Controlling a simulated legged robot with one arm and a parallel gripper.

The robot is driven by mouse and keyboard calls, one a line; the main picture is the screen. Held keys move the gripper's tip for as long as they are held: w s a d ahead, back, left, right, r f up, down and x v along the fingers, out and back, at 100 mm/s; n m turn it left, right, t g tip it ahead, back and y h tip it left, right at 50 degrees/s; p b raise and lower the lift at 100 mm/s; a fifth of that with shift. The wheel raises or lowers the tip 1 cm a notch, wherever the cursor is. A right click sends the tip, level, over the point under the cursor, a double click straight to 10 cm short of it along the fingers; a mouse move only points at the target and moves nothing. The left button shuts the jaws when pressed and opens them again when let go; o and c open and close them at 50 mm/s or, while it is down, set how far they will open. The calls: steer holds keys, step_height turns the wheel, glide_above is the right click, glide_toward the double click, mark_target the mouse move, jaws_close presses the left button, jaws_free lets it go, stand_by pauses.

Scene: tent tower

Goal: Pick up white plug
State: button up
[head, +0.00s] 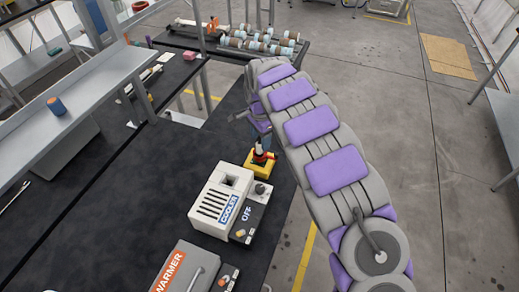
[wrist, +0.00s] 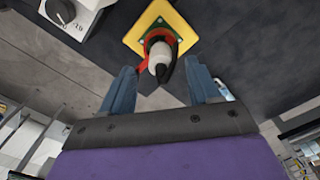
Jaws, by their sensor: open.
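The white plug (wrist: 159,53) shows in the wrist view as a rounded white piece with a black tip. It sits at a red ring on a yellow square base (wrist: 137,40), with a red strip beside it. My gripper (wrist: 160,68) is open, its two blue fingers to the left and right of the plug with gaps on both sides. The plug appears untouched. In the head view the yellow base (head: 257,169) is on the dark table just behind the cooler. The plug is too small to make out clearly there, and my arm hides most of my gripper.
The white cooler box (head: 215,196) stands close to the base, with the warmer box (head: 178,270) nearer on the dark table (head: 150,190). A rack of rollers (head: 255,42) is at the back. Open concrete floor (head: 440,150) lies to the right.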

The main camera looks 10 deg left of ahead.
mark_target(259, 142)
steer(key=f, duration=0.2)
steer(key=f+b, duration=0.1)
steer(key=f, duration=0.2)
steer(key=shift+w+a+f, duration=0.1)
steer(key=shift+a+f, duration=0.05)
steer(key=shift+a, duration=0.05)
steer(key=shift+d, duration=0.1)
steer(key=c, duration=1.1)
